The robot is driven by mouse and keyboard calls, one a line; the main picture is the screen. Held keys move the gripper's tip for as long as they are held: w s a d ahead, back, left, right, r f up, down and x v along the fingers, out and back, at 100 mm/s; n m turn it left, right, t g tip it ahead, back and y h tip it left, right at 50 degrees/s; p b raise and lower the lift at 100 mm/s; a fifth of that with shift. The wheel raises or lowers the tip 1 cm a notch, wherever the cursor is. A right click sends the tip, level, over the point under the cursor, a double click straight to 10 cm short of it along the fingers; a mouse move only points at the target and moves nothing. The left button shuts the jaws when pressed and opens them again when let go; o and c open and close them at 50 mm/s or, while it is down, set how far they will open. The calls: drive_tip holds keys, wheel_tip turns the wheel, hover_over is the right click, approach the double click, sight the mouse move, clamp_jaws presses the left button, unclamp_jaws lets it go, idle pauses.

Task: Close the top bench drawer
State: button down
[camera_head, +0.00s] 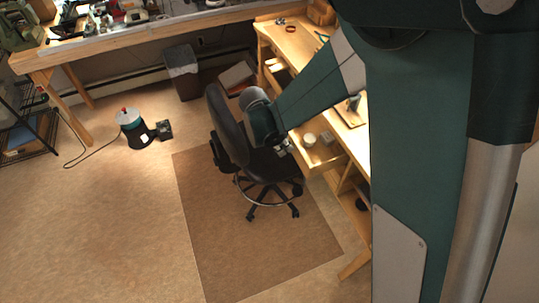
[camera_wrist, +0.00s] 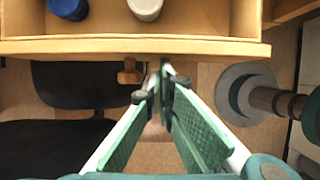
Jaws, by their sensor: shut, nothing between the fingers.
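The top bench drawer (camera_head: 325,157) stands pulled out from the wooden workbench (camera_head: 290,42), open at the top. In the wrist view the drawer's pale wooden front (camera_wrist: 60,47) runs across the upper part, with a wooden knob (camera_wrist: 130,73) on it. A white-lidded container (camera_wrist: 146,8) and a blue-lidded one (camera_wrist: 68,8) sit inside the drawer. My gripper (camera_wrist: 166,68) is shut and empty, its fingertips just in front of the drawer front, right of the knob. I cannot tell if they touch it. In the head view my gripper (camera_head: 284,148) is beside the drawer's outer end.
A black office chair (camera_head: 228,125) stands close to my gripper, on a brown mat (camera_head: 215,220). Its black surface also shows in the wrist view (camera_wrist: 70,88). A dark bin (camera_head: 182,72) stands farther back. The floor at the left front is clear.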

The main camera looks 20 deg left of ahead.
sight(312, 142)
drive_tip(key=w+d+b, duration=0.1)
drive_tip(key=w+d, duration=0.8)
drive_tip(key=shift+w+d+b, duration=0.25)
drive_tip(key=shift+b, duration=0.05)
drive_tip(key=shift+s+a, duration=0.1)
drive_tip(key=shift+s+a, duration=0.6)
drive_tip(key=shift+s+a+b, duration=0.4)
drive_tip(key=shift+s+a, duration=0.35)
drive_tip(key=p+v, duration=0.1)
drive_tip(key=v, duration=0.9)
drive_tip(key=shift+r, duration=0.1)
